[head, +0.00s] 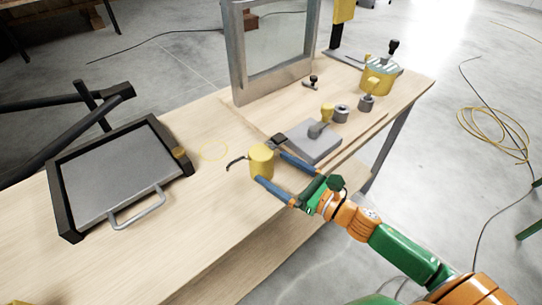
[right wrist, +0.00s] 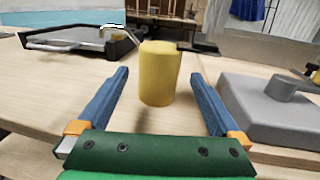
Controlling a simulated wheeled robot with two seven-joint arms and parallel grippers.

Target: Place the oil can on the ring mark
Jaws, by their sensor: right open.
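The oil can is a yellow cylinder (head: 261,160) with a thin dark spout pointing left, standing upright on the wooden bench. It also shows upright in the middle of the right wrist view (right wrist: 159,76). The ring mark (head: 213,150) is a thin yellow circle on the bench top, a little left of the can and empty. My right gripper (head: 269,166) is open, with its blue fingertips on either side of the can; in the wrist view gaps show between the can and both fingers (right wrist: 160,78). My left gripper is out of view.
A black-framed tray (head: 110,178) with a metal handle lies left of the ring. A grey block (head: 314,142) stands close right of the can, with knobbed weights and a yellow pot (head: 380,79) beyond. A framed glass panel (head: 275,45) stands at the back edge.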

